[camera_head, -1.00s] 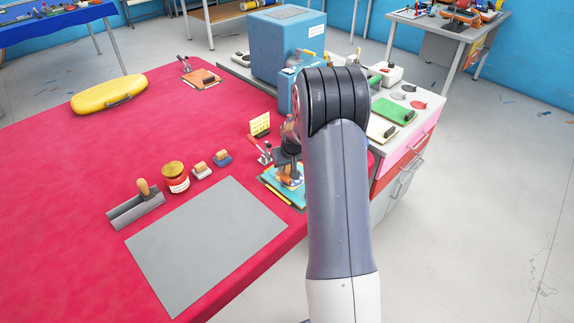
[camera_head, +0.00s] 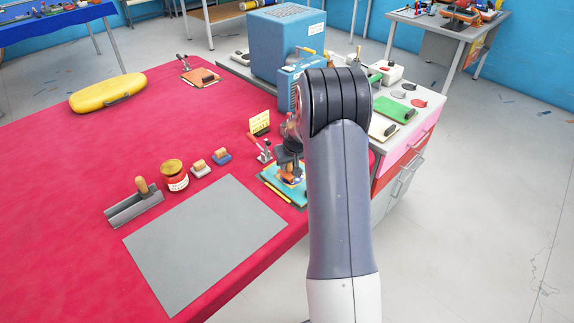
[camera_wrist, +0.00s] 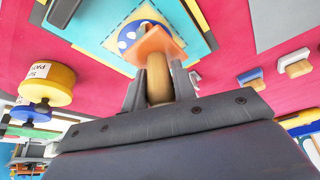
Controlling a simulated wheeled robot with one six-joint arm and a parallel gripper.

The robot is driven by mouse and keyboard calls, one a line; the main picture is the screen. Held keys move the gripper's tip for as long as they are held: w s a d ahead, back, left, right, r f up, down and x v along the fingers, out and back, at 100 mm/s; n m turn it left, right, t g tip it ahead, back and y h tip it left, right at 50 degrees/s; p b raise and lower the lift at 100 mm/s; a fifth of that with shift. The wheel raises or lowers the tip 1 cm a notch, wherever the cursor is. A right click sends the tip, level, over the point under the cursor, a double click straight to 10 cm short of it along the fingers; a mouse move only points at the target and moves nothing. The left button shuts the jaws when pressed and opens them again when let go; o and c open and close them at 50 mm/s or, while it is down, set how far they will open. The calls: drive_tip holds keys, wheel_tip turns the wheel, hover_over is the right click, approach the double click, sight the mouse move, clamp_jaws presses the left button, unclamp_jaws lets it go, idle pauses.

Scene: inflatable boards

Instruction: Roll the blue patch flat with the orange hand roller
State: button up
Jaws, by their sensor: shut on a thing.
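My gripper (camera_wrist: 160,88) is shut on the wooden handle of the orange hand roller (camera_wrist: 152,45), with one finger on each side of the handle. The blue patch (camera_wrist: 128,35), with white dots, lies on a pale square on the teal board (camera_wrist: 205,12). The orange roller head covers part of the patch; I cannot tell whether it presses on it. In the head view the roller (camera_head: 290,179) is small and partly hidden by my arm, over the teal board (camera_head: 280,192) at the table's right edge.
A grey mat (camera_head: 205,240) lies at the table's front. A yellow sign (camera_head: 259,122) stands near the board. A drawer cabinet (camera_head: 400,160) is at right.

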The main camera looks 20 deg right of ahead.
drive_tip(key=shift+w+d+b, duration=0.2)
drive_tip(key=shift+w+d, duration=0.05)
drive_tip(key=shift+d, duration=0.55)
drive_tip(key=shift+w+d+b, duration=0.15)
drive_tip(key=shift+w+d, duration=0.15)
drive_tip(key=shift+d, duration=0.45)
drive_tip(key=shift+w+d+b, duration=0.2)
drive_tip(key=shift+w+d, duration=0.05)
drive_tip(key=shift+d, duration=0.55)
drive_tip(key=shift+a, duration=0.15)
